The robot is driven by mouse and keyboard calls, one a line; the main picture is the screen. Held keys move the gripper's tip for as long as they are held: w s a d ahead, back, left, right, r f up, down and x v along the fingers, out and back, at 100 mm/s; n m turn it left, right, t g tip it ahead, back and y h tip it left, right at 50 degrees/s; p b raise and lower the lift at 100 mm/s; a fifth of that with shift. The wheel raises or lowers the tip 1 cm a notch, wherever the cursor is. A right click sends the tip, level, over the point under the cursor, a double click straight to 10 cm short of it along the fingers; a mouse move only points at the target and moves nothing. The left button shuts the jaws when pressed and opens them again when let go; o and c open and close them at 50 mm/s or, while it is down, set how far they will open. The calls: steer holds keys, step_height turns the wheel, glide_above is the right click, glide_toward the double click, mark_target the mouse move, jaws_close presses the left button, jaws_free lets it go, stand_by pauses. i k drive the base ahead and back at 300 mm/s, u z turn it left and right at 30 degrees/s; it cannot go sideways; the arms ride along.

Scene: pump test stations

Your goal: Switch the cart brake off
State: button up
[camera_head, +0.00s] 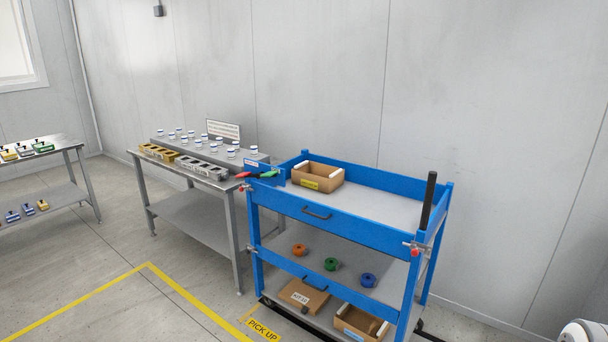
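A blue cart (345,222) with grey shelves stands right of the middle, on the floor near the back wall. A black upright handle (429,200) rises at its right end. A small metal fitting with a red part (415,250) sits on the front right post below that handle. A similar small red part (243,188) sits at the front left post. I cannot tell which of these is the brake, or its setting. The wheels are mostly hidden or too small to make out. My gripper is not in view.
The cart carries an open cardboard box (318,177) on top, orange, green and blue round parts (330,264) mid-shelf, and boxes (303,295) below. A metal bench (197,205) stands close at its left. Yellow-lined floor (130,305) in front is clear.

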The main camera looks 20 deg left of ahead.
mark_target(269, 174)
steer(key=u, duration=1.55)
steer(key=i, duration=2.05)
steer(key=z, duration=0.6)
steer(key=k, duration=0.9)
steer(key=z, duration=0.15)
steer(key=i, duration=0.9)
steer(key=u, duration=0.1)
